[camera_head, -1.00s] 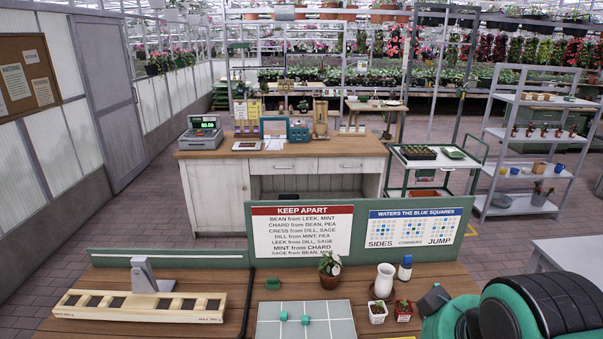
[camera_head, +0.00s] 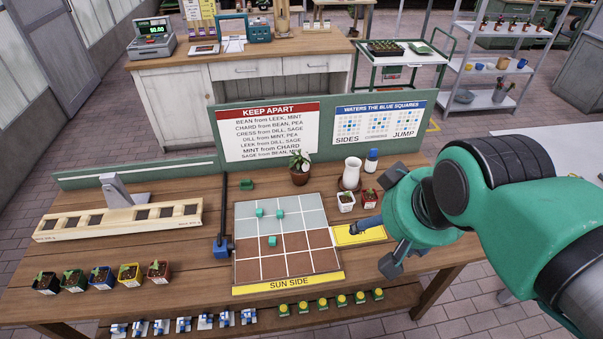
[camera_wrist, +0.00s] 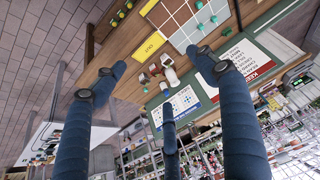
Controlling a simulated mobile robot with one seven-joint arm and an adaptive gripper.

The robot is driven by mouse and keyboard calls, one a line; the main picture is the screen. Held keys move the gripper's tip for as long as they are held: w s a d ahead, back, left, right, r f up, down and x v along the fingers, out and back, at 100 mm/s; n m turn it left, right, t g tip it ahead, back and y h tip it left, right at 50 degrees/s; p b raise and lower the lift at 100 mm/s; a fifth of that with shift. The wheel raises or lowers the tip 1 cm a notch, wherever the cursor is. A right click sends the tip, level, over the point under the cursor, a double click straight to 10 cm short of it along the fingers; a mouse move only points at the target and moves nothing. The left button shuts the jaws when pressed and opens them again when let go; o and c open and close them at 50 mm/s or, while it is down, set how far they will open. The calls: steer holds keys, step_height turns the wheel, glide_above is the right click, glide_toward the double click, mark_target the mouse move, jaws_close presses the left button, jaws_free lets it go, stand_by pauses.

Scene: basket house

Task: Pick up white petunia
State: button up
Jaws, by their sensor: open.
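No plant is clearly readable as a white petunia. A small seedling in a white square pot (camera_head: 346,202) stands right of the grid board, beside a seedling in a red pot (camera_head: 370,197). A leafy plant in a terracotta pot (camera_head: 299,172) has a white patch, flower or tag, I cannot tell. My gripper (camera_head: 375,248) is open and empty above the table's right part, in front of the white and red pots.
A white vase (camera_head: 351,172) and a blue bottle (camera_head: 371,159) stand behind the small pots. The sign panel (camera_head: 320,128) borders the table's back. The grid board (camera_head: 258,268) holds green pegs. Several potted seedlings (camera_head: 101,277) line the front left. A wooden tray (camera_head: 118,220) lies left.

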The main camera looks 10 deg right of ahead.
steer(key=o, duration=0.4)
steer(key=w+a+f+n+p, duration=0.1)
steer(key=w+f, duration=0.1)
steer(key=w, duration=1.4)
steer(key=w+a+f+p, duration=0.1)
steer(key=w+a+p, duration=0.1)
steer(key=w, duration=1.5)
steer(key=shift+n+g+y, duration=0.3)
steer(key=shift+g, duration=0.2)
steer(key=w+f, duration=0.8)
steer(key=f, duration=0.1)
steer(key=w+a+f+p, duration=0.1)
steer(key=w+f, duration=0.7)
steer(key=f, duration=0.1)
steer(key=w+a+f+p, duration=0.1)
steer(key=w+f, duration=0.7)
steer(key=f, duration=0.1)
steer(key=shift+a+f, duration=0.2)
steer(key=shift+f, duration=0.15)
steer(key=shift+f, duration=0.1)
